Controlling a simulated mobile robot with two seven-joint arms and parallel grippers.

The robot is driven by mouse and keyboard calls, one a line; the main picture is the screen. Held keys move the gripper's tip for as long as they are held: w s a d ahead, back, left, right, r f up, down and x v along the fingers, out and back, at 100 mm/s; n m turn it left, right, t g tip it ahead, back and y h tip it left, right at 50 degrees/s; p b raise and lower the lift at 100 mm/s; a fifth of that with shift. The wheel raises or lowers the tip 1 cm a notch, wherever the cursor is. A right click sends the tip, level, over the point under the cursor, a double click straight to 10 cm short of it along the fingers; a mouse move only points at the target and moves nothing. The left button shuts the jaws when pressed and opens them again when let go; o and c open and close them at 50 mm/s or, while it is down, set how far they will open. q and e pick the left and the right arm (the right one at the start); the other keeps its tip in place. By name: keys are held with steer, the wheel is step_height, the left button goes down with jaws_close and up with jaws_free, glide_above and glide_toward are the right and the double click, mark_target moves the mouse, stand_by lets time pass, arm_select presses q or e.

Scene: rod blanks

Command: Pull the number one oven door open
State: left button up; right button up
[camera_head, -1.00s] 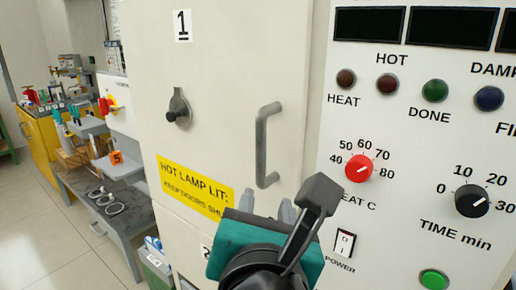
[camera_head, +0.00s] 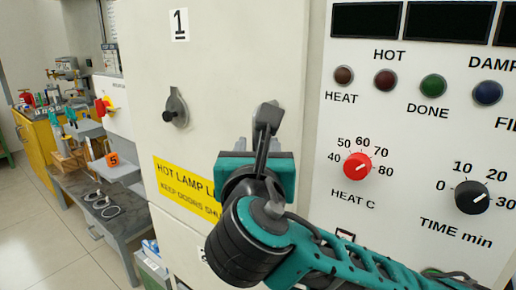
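The number one oven door (camera_head: 215,80) is a cream panel with a "1" label (camera_head: 179,24) at its top. It looks closed, flush with the oven front. A grey latch knob (camera_head: 175,108) sits on its left part. My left gripper is out of view.
The control panel (camera_head: 415,140) with lamps, a red heat dial (camera_head: 357,166) and a black time dial (camera_head: 471,197) is right of the door. A yellow warning label (camera_head: 182,184) is low on the door.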

steer(key=shift+w, duration=0.55)
jaws_close()
